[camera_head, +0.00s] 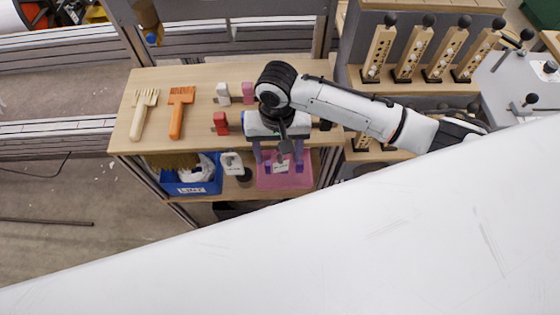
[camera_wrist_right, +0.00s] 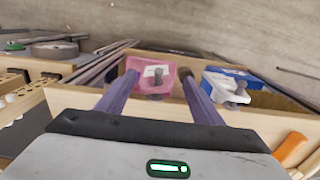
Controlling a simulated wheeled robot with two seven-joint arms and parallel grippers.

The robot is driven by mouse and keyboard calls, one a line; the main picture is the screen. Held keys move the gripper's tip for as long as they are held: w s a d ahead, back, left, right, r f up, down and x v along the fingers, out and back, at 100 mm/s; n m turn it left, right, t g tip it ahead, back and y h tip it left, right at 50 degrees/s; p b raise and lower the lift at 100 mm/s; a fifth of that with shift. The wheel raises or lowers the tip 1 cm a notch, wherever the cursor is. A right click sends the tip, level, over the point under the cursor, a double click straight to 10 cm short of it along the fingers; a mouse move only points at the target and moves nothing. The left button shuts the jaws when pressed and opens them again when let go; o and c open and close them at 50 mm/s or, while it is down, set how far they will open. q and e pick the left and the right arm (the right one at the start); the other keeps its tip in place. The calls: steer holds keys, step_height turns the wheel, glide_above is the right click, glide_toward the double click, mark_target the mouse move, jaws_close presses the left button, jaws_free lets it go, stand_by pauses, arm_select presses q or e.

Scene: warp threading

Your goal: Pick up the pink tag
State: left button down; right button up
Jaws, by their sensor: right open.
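A small pink tag (camera_head: 247,92) stands on the wooden top, beside a white one (camera_head: 223,93) and behind a red one (camera_head: 220,123). It is just left of my right arm's wrist joint. My right gripper (camera_head: 279,160) is open, with its purple fingers spread over the front edge of the wooden top, above a pink bin (camera_head: 298,179). In the right wrist view the open fingers (camera_wrist_right: 158,88) frame the pink bin (camera_wrist_right: 132,78), with nothing held between them. The pink tag is not clear in the wrist view. My left gripper is not in view.
A blue bin (camera_head: 196,187) with a label sits on the lower shelf. Several wooden pegged blocks stand at the upper right. A large white surface fills the foreground.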

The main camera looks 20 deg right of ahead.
mark_target(280, 172)
steer(key=f, duration=0.4)
steer(key=shift+s+d+f, duration=0.2)
steer(key=shift+s+d, duration=0.05)
steer(key=shift+d, duration=0.05)
steer(key=shift+f, duration=0.55)
steer(key=c, duration=1.1)
steer(key=shift+r, duration=0.1)
